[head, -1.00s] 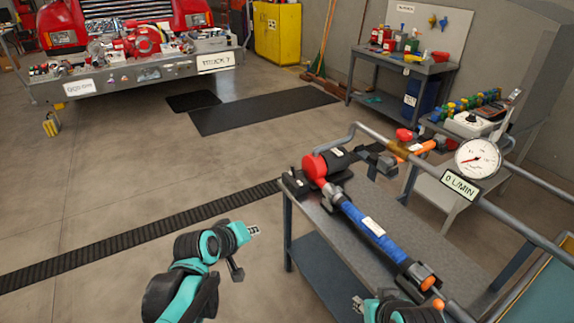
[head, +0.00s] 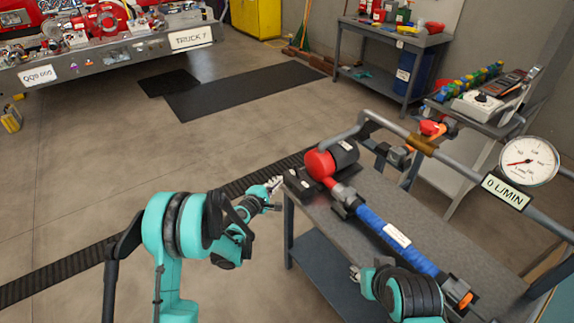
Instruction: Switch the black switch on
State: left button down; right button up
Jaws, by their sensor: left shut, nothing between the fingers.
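A black pump motor with a red end (head: 320,164) lies on the grey table (head: 405,205). A small black box (head: 302,185) sits at the table's near left corner, beside the red end; it may carry the black switch, but its lever and position are too small to tell. My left gripper (head: 273,184) is shut and empty, just left of this box, close to the table's corner. I cannot tell whether it touches the box. My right gripper (head: 355,272) is low at the table's front edge, mostly hidden by its own arm; its jaws are too small to read.
A blue hose section (head: 390,232) runs along the table to an orange-tipped fitting. A grey pipe (head: 460,168) crosses behind with a gauge (head: 528,161) and a "0 L/MIN" label (head: 507,192). A truck bumper (head: 110,55) stands back left. The floor left of the table is open.

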aim_at(289, 176)
pick_arm(q)
jog(key=shift+w+f+n, duration=0.3)
jog(key=shift+w+f, duration=0.05)
jog(key=shift+f, duration=0.05)
jog(key=shift+w, duration=0.1)
jog(key=b+x, duration=0.3)
jog(key=x, duration=0.6)
jog(key=shift+w+d, duration=0.25)
jog(key=shift+w, duration=0.1)
jog(key=shift+w, duration=0.15)
